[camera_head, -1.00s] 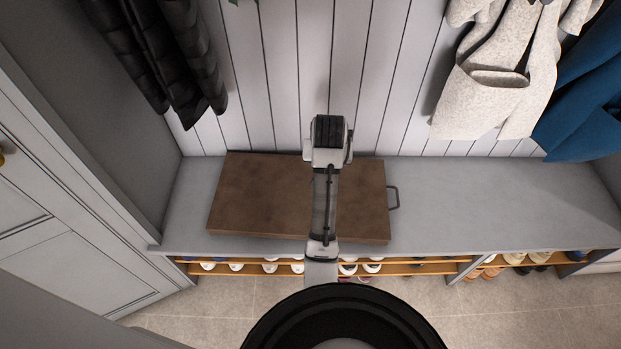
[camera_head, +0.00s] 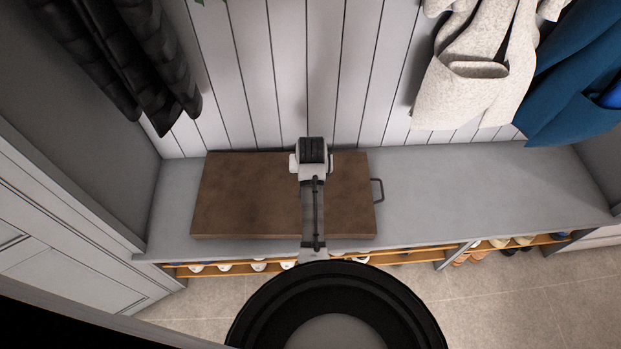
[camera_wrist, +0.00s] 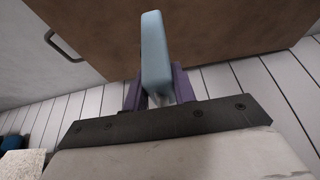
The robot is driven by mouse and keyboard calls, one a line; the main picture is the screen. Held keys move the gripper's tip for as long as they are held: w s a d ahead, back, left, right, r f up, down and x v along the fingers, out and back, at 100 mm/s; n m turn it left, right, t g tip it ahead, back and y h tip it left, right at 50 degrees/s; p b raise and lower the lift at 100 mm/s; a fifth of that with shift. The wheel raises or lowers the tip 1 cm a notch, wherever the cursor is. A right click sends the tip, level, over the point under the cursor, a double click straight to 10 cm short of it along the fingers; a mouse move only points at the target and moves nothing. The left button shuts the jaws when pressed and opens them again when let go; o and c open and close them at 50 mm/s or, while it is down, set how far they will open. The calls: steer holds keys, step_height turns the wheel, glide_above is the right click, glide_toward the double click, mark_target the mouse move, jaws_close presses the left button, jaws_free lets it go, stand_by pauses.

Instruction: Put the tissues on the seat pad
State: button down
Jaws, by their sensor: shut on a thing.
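The seat pad (camera_head: 250,195) is a flat brown rectangle with a dark loop handle at its right end, lying on the grey bench top. It also shows in the wrist view (camera_wrist: 220,30). My gripper (camera_wrist: 158,85), with purple fingers, is shut on a light blue pack, the tissues (camera_wrist: 155,50). The tissues point away from the wrist, with the brown pad behind them. I cannot tell how far they are from the pad. In the head view my arm crosses in front of the pad, and the gripper's fingers and the tissues are hidden.
The bench top (camera_head: 470,185) is clear to the right of the pad. Shoes stand on the wooden rack (camera_head: 400,257) below. A dark jacket (camera_head: 125,70) hangs at left. A cream coat (camera_head: 470,80) and a blue coat (camera_head: 570,95) hang at right. A panelled wall is behind.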

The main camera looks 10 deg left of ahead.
steer(key=shift+f, duration=2.65)
steer(key=shift+f, duration=0.15)
steer(key=c, duration=1.1)
jaws_free()
steer(key=shift+c, duration=0.2)
